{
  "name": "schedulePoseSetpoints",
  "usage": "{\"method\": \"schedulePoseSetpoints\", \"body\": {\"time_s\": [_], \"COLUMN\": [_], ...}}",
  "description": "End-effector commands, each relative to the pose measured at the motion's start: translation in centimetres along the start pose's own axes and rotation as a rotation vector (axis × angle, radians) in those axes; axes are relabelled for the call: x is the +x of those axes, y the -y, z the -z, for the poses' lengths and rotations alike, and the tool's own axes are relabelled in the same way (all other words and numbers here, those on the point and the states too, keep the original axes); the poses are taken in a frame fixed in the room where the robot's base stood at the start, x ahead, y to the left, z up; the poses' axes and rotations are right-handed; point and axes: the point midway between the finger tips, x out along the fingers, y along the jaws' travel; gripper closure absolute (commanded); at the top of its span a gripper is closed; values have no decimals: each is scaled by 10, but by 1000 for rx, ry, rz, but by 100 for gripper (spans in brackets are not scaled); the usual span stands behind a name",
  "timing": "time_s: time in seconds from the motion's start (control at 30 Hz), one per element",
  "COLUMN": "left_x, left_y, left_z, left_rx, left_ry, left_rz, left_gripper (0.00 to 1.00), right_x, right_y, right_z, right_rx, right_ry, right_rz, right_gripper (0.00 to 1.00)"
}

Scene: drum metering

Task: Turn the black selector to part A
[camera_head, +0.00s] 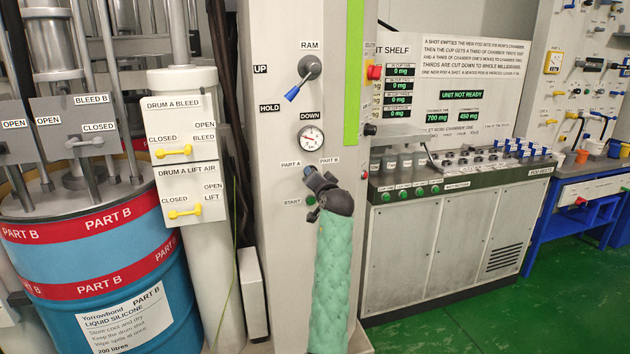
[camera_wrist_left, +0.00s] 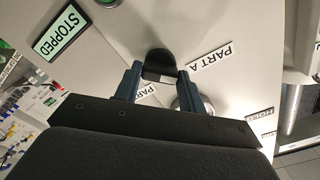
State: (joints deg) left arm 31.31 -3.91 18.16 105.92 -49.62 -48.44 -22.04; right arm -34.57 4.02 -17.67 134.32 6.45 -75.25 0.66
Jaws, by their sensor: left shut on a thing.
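The black selector (camera_wrist_left: 158,64) shows in the left wrist view between the two fingers of my left gripper (camera_wrist_left: 158,88), which is shut on it. The PART A label (camera_wrist_left: 210,57) is beside it on the right; the PART B label (camera_wrist_left: 146,90) is partly hidden by the fingers. Which label the selector points to I cannot tell. In the head view my left gripper (camera_head: 312,176) is at the panel just below the PART A label (camera_head: 290,164) and PART B label (camera_head: 329,160), and hides the selector. My right gripper is not in view.
A pressure gauge (camera_head: 312,137) and the RAM lever (camera_head: 298,84) are above on the same column. A green START button (camera_head: 311,199) is close beside my gripper. A blue PART B drum (camera_head: 100,270) stands left. A STOPPED display (camera_wrist_left: 60,32) shows in the wrist view.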

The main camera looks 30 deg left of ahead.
Motion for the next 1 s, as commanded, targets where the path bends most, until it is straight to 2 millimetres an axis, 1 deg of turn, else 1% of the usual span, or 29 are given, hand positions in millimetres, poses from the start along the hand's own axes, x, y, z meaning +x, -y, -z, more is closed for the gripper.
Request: {"method": "schedulePoseSetpoints", "body": {"time_s": [0.03,0.13,0.43,0.47,0.5,0.57,0.87,1.0], "left_x": [0,0,0,0,0,0,-1,-13], "left_y": [-3,-3,-3,-3,-3,-2,-1,-2], "left_z": [-3,-2,-3,-2,-2,-2,-1,-2], "left_rx": [-4,-8,-9,-9,-9,-9,-9,-9], "left_ry": [4,4,4,4,4,3,1,1], "left_rz": [-3,-3,-4,-4,-4,-3,-1,-2], "left_gripper": [83,83,83,56,48,38,38,38], "right_x": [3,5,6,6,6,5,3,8], "right_y": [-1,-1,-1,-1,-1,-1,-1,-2], "right_z": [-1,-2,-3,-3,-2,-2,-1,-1], "right_rx": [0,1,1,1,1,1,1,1], "right_ry": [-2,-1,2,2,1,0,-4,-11], "right_rz": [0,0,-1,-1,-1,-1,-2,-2], "right_gripper": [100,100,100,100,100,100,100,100]}}
